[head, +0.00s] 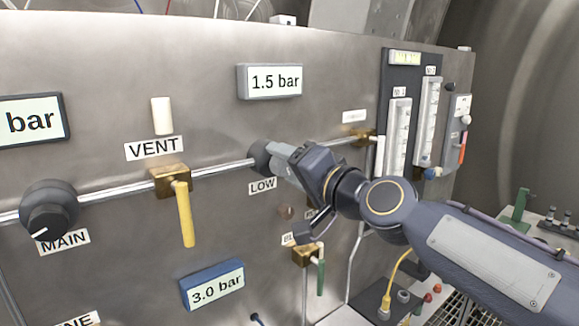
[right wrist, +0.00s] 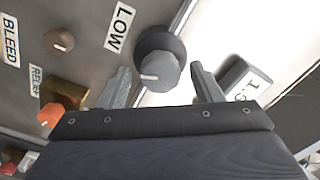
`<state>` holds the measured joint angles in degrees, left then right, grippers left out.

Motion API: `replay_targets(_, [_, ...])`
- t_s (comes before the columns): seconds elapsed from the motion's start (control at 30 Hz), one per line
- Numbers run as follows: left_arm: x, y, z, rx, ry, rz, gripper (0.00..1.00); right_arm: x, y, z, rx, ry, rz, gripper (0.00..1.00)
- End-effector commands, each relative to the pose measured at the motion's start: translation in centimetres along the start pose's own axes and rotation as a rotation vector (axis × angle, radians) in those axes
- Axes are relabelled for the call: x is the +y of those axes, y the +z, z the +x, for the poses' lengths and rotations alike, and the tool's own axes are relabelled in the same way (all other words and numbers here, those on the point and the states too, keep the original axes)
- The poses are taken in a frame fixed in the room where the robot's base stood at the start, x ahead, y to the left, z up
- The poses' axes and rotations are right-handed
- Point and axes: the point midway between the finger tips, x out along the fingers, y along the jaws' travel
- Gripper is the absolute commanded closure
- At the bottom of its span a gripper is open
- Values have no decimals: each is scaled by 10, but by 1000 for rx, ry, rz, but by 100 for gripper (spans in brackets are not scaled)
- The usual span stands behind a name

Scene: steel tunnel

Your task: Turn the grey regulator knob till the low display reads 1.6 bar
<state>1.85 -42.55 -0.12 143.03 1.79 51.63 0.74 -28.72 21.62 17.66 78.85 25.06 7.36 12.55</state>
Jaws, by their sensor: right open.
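The grey regulator knob (head: 260,156) sits on the steel panel just above the LOW label (head: 262,186). In the right wrist view the knob (right wrist: 157,66) shows a short white mark on its face. The low display (head: 270,81) above it reads 1.5 bar; part of it also shows in the right wrist view (right wrist: 248,84). My right gripper (head: 281,163) is open at the knob. In the right wrist view its fingers stand on either side of the knob's face, with gaps visible on both sides. My left gripper is not in view.
The MAIN knob (head: 49,209) and the yellow VENT lever (head: 185,213) are to the left. A 3.0 bar display (head: 213,285) is below. A green-handled brass valve (head: 306,254) sits under my right gripper. Flow gauges (head: 397,135) stand at the right.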

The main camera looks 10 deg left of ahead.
Motion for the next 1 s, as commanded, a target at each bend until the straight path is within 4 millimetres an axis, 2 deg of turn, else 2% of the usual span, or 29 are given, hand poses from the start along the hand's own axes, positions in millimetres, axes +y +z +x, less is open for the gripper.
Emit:
replay_targets(0.17, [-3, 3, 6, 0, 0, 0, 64, 1, 0, -14, 3, -1, -1, 41])
replay_targets(0.4, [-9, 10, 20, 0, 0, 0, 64, 2, 1, -56, 4, -1, -1, 41])
replay_targets(0.53, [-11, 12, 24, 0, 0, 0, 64, 2, 0, -71, 2, -1, -1, 41])
replay_targets(1.0, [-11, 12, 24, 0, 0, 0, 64, 4, 0, -82, -1, 10, -7, 41])
